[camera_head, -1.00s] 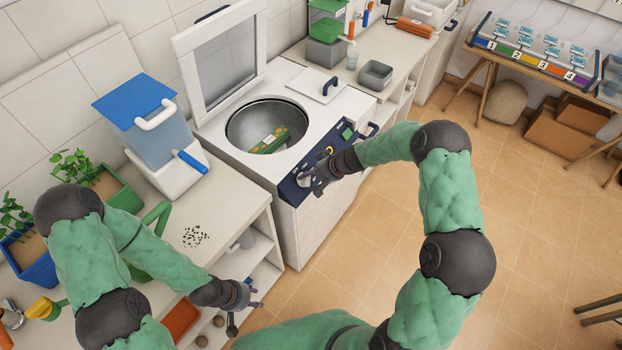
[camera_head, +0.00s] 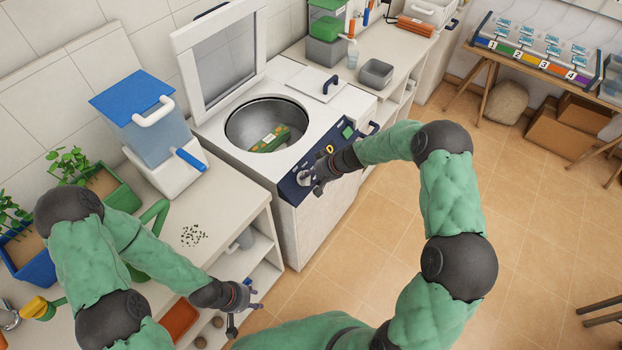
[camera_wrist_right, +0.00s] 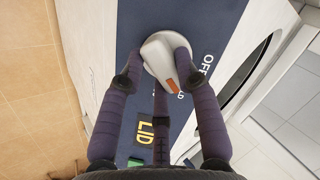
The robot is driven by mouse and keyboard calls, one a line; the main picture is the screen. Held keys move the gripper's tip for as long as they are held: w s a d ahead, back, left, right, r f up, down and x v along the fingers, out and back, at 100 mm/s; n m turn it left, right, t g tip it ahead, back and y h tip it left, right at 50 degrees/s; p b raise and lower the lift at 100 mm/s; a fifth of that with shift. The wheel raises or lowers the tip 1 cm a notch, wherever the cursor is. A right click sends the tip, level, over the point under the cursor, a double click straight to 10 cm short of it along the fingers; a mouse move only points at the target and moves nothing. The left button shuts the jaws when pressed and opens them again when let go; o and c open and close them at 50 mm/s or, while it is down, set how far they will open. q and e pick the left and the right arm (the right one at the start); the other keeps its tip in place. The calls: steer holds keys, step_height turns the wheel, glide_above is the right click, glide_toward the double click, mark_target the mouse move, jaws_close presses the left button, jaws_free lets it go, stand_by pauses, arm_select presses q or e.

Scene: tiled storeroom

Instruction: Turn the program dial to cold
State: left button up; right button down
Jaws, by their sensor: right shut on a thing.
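The program dial (camera_wrist_right: 158,58) is a pale grey knob with an orange mark on the washer's dark blue panel (camera_head: 289,190). In the right wrist view the mark points down and slightly right, below the word OFF, close to a partly hidden label. My left gripper (camera_head: 246,308) is open and empty, low in front of the left counter.
The washer drum (camera_head: 240,118) is open, with a green and yellow item (camera_head: 270,138) inside and its lid (camera_head: 222,62) raised. A yellow LID label (camera_wrist_right: 143,132) is on the panel. A blue-lidded container (camera_head: 160,135) stands on the left counter.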

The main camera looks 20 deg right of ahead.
stand_by(0.3)
steer(key=c, duration=0.9)
jaws_free()
steer(key=v, duration=1.2)
